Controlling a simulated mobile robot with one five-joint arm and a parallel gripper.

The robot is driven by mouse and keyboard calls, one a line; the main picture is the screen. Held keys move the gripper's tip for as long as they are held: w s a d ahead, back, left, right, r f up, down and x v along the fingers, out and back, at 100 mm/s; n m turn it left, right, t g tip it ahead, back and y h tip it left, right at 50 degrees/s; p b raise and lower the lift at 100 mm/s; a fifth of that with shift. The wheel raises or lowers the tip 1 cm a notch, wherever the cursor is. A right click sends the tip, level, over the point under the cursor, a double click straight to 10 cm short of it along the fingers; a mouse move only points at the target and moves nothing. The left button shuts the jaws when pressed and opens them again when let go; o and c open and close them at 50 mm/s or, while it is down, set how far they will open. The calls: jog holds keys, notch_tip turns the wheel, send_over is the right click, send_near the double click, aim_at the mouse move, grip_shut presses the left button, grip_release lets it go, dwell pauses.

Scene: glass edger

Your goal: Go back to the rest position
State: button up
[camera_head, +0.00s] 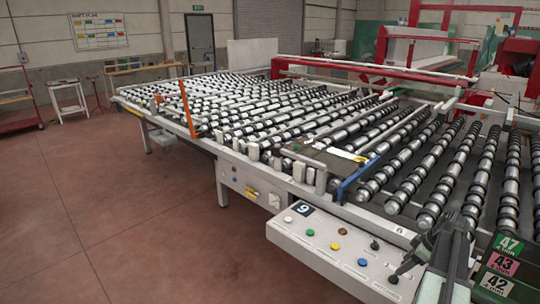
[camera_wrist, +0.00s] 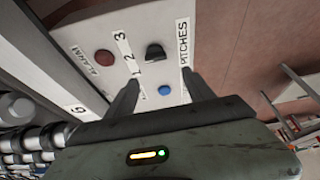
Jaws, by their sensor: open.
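My gripper (camera_wrist: 160,77) is open, its two dark fingers apart with nothing held between them. In the wrist view the fingers point at a pale control panel (camera_wrist: 85,30). A black selector knob (camera_wrist: 154,50) marked 1 2 3 and PITCHES lies just beyond the fingertips. In the head view my gripper (camera_head: 412,264) is over the right end of the control panel (camera_head: 310,243). I cannot tell the exact gap to the panel.
The roller table (camera_head: 330,140) fills the middle and right, beside the panel. Green, red and dark number plates (camera_head: 500,265) stand at the lower right, close to my arm. Red-brown floor (camera_head: 80,200) is clear at the left. A small white stand (camera_head: 68,97) is farther back.

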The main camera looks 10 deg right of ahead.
jog(key=w+a+n+g, duration=0.1)
jog(key=w+a+n, duration=0.35)
jog(key=a, duration=1.15)
jog(key=w+a+n+g, duration=0.1)
jog(key=w+a, duration=0.7)
jog(key=a, duration=0.8)
jog(key=s+a+f+m+h, duration=0.1)
jog(key=s+a+m, duration=0.3)
jog(key=a+m, duration=0.2)
jog(key=s+a+m+g+h, duration=0.1)
jog(key=s+a+m, duration=0.3)
jog(key=a, duration=0.5)
jog(key=shift+s+a+f+m+g, duration=0.2)
jog(key=shift+s+f+m+g, duration=0.15)
jog(key=shift+m, duration=0.8)
